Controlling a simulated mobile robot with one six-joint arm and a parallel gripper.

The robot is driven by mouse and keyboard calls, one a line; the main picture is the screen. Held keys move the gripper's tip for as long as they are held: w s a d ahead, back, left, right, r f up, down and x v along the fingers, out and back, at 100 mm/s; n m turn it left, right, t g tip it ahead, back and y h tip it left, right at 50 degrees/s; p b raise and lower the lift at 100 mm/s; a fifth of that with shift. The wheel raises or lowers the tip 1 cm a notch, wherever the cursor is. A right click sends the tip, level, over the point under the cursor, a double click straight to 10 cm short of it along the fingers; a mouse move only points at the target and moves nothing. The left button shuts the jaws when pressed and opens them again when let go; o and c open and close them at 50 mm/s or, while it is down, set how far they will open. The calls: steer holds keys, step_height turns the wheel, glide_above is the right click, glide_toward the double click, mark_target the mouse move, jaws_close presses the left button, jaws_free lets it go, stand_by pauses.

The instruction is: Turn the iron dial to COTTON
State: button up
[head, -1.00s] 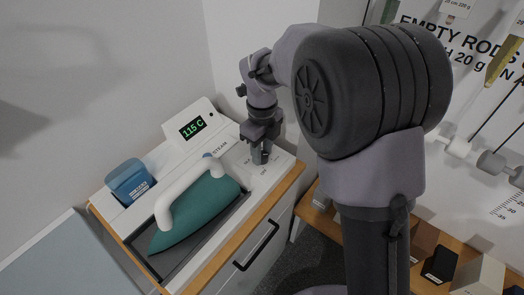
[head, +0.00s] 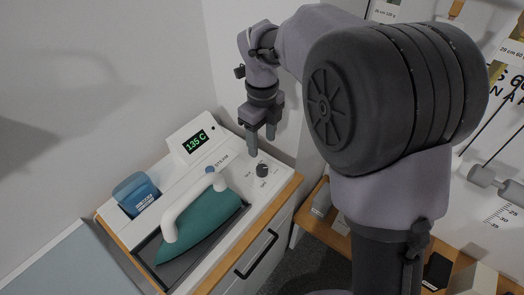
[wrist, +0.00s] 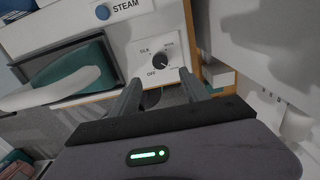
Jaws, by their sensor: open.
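The iron dial (head: 263,170) is a small dark round knob on a white plate at the right end of the ironing station. It also shows in the wrist view (wrist: 161,60), with SILK legible at its upper left and OFF at its lower left; the upper right label is blurred. I cannot tell exactly where its pointer sits. My gripper (head: 261,145) is open and empty, above the dial and apart from it. In the wrist view its fingers (wrist: 161,88) point toward the dial. The station's display (head: 196,142) reads 135 C in green.
A teal iron (head: 203,225) with a white handle rests on the station left of the dial. A blue STEAM button (wrist: 102,12) is nearby. A blue container (head: 135,193) stands at the station's left. A drawer handle (head: 256,254) is on the front. A wooden bench (head: 330,238) stands right.

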step_height(320, 180, up, 7)
steer(key=p, duration=0.2)
steer(key=s+d+r+n+t+y+b, duration=0.1)
steer(key=s+d+r+n, duration=0.25)
steer(key=s+n, duration=0.2)
steer(key=s+d+r+n+t+y+b, duration=0.1)
steer(key=s+d+r+n+t, duration=0.1)
steer(key=s+d+n, duration=0.3)
steer(key=s+d+f+n+t, duration=0.1)
steer(key=s+f+n, duration=0.3)
steer(key=s+n, duration=0.7)
steer(key=shift+s+d+t+b, duration=0.3)
steer(key=shift+s+d+t, duration=0.05)
steer(key=shift+s+t, duration=0.55)
